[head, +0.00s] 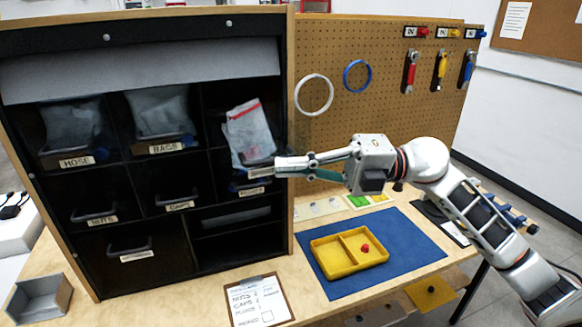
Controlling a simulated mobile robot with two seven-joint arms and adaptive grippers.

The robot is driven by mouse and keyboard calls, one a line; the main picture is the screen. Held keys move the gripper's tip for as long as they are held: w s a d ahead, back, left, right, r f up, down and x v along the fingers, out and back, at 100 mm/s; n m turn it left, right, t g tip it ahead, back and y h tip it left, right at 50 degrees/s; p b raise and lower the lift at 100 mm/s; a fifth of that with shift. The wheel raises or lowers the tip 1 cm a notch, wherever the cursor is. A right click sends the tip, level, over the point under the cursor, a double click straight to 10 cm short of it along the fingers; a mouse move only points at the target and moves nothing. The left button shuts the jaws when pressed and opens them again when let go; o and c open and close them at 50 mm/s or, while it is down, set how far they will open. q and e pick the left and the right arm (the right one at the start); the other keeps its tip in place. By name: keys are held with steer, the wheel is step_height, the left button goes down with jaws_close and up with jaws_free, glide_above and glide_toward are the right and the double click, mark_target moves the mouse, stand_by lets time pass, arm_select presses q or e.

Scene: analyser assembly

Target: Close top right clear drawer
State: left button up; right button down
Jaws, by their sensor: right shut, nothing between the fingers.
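The top right clear drawer (246,160) is in the black cabinet's top row. A white and red packet (248,130) stands up inside it, and its label strip is partly covered by my gripper. My right gripper (280,166) reaches in from the right. Its fingers are shut and empty, with the tips at the right end of the drawer's front. I cannot tell whether they touch it. How far the drawer stands out is hard to judge. My left gripper is out of view.
Other top-row drawers hold hoses (72,125) and bags (160,112). A yellow tray (318,262) with a red piece lies on a blue mat (415,240). A clipboard (258,302) and a grey bin (40,298) are at the table's front. A pegboard (340,120) stands behind my right arm.

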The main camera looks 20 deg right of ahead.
steer(key=w, duration=1.8)
steer(key=shift+w, duration=0.1)
steer(key=shift+d, duration=0.1)
steer(key=shift+r, duration=0.1)
steer(key=shift+s, duration=0.3)
steer(key=s, duration=0.2)
steer(key=s+f, duration=0.1)
steer(key=shift+s+d, duration=0.15)
steer(key=shift+s, duration=0.25)
steer(key=v, duration=0.9)
steer(key=shift+d, duration=0.3)
